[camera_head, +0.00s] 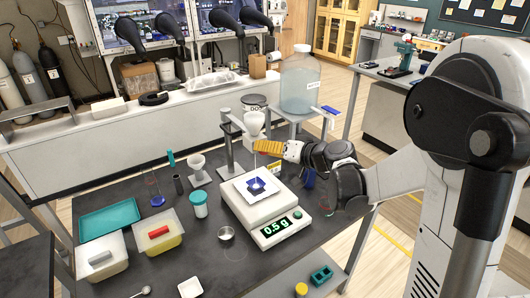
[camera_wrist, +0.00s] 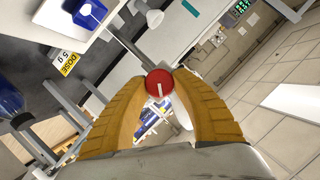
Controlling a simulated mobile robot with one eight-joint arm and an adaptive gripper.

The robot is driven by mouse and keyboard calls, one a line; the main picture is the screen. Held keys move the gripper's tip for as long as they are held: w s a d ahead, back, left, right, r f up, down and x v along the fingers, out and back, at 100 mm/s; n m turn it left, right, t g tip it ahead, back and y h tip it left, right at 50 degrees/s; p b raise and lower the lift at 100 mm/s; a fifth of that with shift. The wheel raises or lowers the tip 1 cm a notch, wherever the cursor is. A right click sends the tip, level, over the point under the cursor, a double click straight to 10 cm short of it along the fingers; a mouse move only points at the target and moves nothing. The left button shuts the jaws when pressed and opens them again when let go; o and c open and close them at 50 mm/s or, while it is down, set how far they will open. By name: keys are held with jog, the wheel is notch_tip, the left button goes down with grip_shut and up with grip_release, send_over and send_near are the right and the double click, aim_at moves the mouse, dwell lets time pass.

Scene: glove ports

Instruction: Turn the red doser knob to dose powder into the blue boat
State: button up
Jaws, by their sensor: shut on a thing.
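My gripper (camera_head: 268,147), with orange ribbed fingers, reaches in from the right to the doser (camera_head: 254,122) above the balance. In the wrist view, my gripper (camera_wrist: 159,82) is shut on the round red doser knob (camera_wrist: 158,82), which sits between the fingertips and bears a pale line pointing down in the picture. The knob is hidden behind the fingers in the head view. The blue boat (camera_head: 256,185) sits on the white plate of the balance (camera_head: 262,213), below the doser, with a pale patch inside. It also shows in the wrist view (camera_wrist: 88,14). The green display reads 0.5 g.
A yellow dose card (camera_wrist: 67,62) stands near the balance. Left of the balance are a teal-lidded jar (camera_head: 199,204), a metal cup (camera_head: 226,234), a white funnel (camera_head: 197,168), tubs and a teal tray (camera_head: 108,219). A large clear carboy (camera_head: 299,85) stands behind.

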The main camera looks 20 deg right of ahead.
jog(key=shift+m+y+b, duration=0.3)
jog(key=shift+m, duration=0.1)
dwell(0.4)
jog(key=o, duration=1.2)
jog(key=v, duration=1.2)
jog(key=shift+f, duration=0.1)
